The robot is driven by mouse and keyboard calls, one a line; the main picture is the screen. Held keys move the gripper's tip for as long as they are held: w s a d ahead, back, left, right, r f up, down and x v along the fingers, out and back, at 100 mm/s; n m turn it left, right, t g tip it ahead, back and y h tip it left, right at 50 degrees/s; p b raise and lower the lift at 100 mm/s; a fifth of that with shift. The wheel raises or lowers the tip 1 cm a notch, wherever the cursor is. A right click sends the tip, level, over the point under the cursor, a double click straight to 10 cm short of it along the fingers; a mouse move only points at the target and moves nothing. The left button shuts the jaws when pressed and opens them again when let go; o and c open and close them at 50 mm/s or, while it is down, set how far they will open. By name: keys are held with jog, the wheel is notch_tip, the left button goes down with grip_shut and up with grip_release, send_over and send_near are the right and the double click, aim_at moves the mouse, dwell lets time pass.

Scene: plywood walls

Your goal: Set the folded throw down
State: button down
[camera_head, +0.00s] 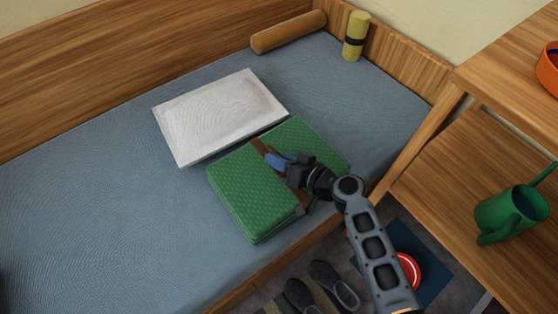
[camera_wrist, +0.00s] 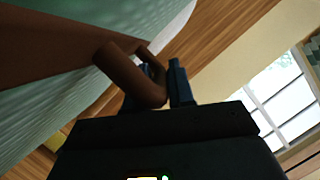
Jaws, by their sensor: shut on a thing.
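The folded throw (camera_head: 240,196) is a thick green quilted bundle with a brown strap (camera_head: 262,150) around its middle. It is level at the front edge of the bed (camera_head: 90,210), beside a white pillow. I cannot tell whether it rests on the mattress or hangs just above it. My gripper (camera_head: 284,164) is over the throw, with blue fingers shut on the strap's handle. In the wrist view the brown handle loop (camera_wrist: 132,76) passes between the blue fingertips (camera_wrist: 164,78). My gripper and wrist hide part of the throw's middle.
The white pillow (camera_head: 220,115) lies just behind the throw. A tan bolster (camera_head: 288,32) and a yellow roll (camera_head: 355,38) are at the far end. Wooden shelves at right hold a green watering can (camera_head: 510,215) and an orange bowl (camera_head: 548,68). Slippers (camera_head: 333,284) are on the floor. The bed's left is clear.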

jog(key=shift+f, duration=0.3)
jog(key=shift+f, duration=0.1)
jog(key=c, duration=1)
grip_release()
jog(key=shift+o, duration=0.2)
jog(key=v, duration=1.2)
